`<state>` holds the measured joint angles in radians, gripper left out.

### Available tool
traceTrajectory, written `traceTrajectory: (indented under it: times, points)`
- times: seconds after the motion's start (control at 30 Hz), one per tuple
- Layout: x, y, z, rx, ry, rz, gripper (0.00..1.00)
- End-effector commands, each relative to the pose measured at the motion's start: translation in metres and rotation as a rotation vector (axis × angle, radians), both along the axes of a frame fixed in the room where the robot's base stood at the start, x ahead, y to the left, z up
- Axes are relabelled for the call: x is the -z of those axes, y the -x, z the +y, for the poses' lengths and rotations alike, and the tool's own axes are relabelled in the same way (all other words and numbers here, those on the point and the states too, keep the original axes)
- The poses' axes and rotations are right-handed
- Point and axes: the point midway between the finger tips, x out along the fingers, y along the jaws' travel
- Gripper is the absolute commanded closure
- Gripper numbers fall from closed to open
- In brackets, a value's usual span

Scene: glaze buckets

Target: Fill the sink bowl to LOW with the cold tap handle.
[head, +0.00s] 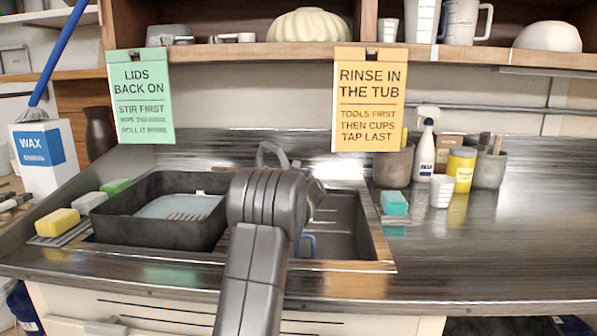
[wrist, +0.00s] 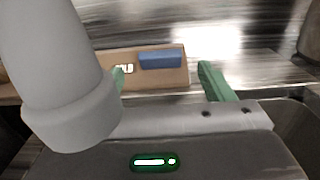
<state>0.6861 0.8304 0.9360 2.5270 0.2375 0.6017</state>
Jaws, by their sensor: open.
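The sink bowl (head: 343,240) is the metal basin right of centre in the head view, partly hidden by my arm. Pale marks show on its back wall; I cannot read them or tell the water level. A grey curved spout (head: 268,150) rises behind my arm. In the wrist view, a blue bar (wrist: 160,60), apparently the cold tap handle, sits on a tan plate (wrist: 105,60) with a partly covered label. My gripper (wrist: 163,76) is open, its green fingers apart to either side of the bar. I cannot tell whether they touch it. The head view hides the fingers and handle.
A black tub (head: 150,232) stands left of the bowl. Sponges (head: 57,222) lie at its left, and a teal sponge (head: 394,203) at the bowl's right. A cup (head: 441,190), spray bottle (head: 424,150) and yellow jar (head: 460,168) stand behind. The right counter is clear.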

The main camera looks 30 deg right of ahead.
Motion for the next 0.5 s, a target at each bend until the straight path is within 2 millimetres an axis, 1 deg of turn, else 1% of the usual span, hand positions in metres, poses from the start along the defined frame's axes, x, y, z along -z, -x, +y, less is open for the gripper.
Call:
traceTrajectory:
  times: [0.03,0.2,0.33,0.5]
  points:
    - [-0.003,-0.007,-0.004,-0.001,0.001,0.001,0.25]
    - [-0.003,-0.024,-0.015,-0.001,0.000,0.001,0.25]
    - [-0.002,-0.033,-0.020,-0.001,0.000,0.000,0.25]
    - [-0.001,-0.037,-0.023,0.000,0.001,0.001,0.25]
